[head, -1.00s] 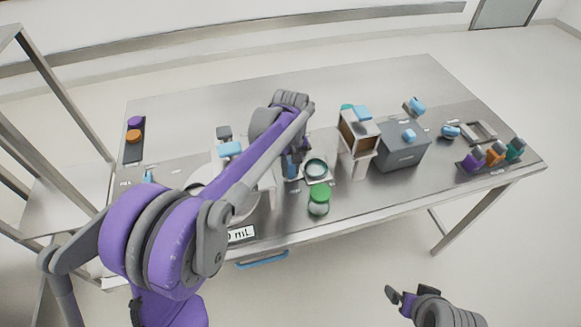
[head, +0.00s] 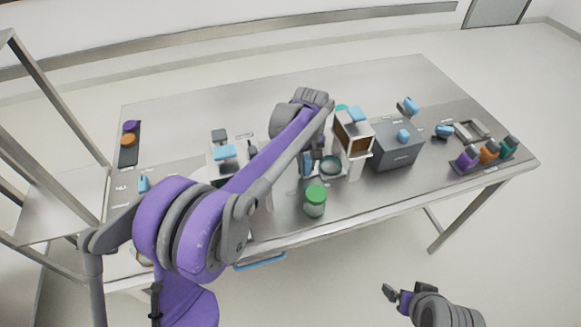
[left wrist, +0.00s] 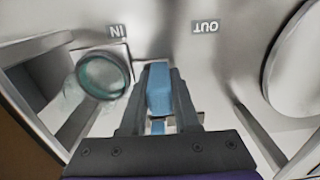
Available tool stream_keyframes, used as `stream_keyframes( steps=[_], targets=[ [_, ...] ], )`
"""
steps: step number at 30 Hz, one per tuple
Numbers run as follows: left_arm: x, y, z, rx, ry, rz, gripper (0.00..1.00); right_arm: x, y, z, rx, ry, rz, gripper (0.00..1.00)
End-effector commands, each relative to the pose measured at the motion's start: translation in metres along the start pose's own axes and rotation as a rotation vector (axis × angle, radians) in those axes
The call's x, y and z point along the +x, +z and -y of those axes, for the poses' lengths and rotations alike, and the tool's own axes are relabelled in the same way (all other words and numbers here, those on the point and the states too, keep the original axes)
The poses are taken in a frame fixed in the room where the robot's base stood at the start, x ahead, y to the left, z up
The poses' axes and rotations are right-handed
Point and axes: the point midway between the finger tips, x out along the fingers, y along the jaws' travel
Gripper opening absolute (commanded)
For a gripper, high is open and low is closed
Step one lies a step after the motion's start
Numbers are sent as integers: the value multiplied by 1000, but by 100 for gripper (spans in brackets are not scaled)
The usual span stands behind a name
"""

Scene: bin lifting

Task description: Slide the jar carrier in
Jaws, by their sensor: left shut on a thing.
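The jar carrier (head: 342,174) is a small pale tray with an open glass jar (head: 330,163) on it. It sits at the foot of the pale raised housing (head: 354,133), partly between its legs. My left gripper (head: 307,165) is shut on the carrier's blue handle (left wrist: 158,92), to the left of the jar. In the left wrist view the jar (left wrist: 102,75) sits by the IN label (left wrist: 117,31), near a pale wall. My right gripper (head: 399,297) hangs in front of the table, empty, its fingers apart. My left arm hides part of the left bench.
A green-lidded jar (head: 315,200) stands just in front of the carrier. A grey box (head: 398,150) with blue knob stands right of the housing. A rack of coloured items (head: 487,155) is at the far right. The table's back (head: 250,95) is clear.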

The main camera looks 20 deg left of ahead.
Motion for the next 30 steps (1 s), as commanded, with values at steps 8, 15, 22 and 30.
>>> stream_keyframes(
  steps=[8, 15, 22, 30],
  targets=[
    [0, 0, -16, -1, -1, -1, 0, -2, -1, 0, 0, 0, -1, 96],
    [0, 0, -16, -1, -1, -1, 44, -1, -1, 0, 0, 0, -1, 96],
    [0, 0, -16, 0, -1, -1, 60, -1, -1, 0, 0, 0, -1, 96],
    [-10, 0, -16, 0, -1, -1, 60, -2, -2, 0, 0, 0, -1, 96]
  ],
)
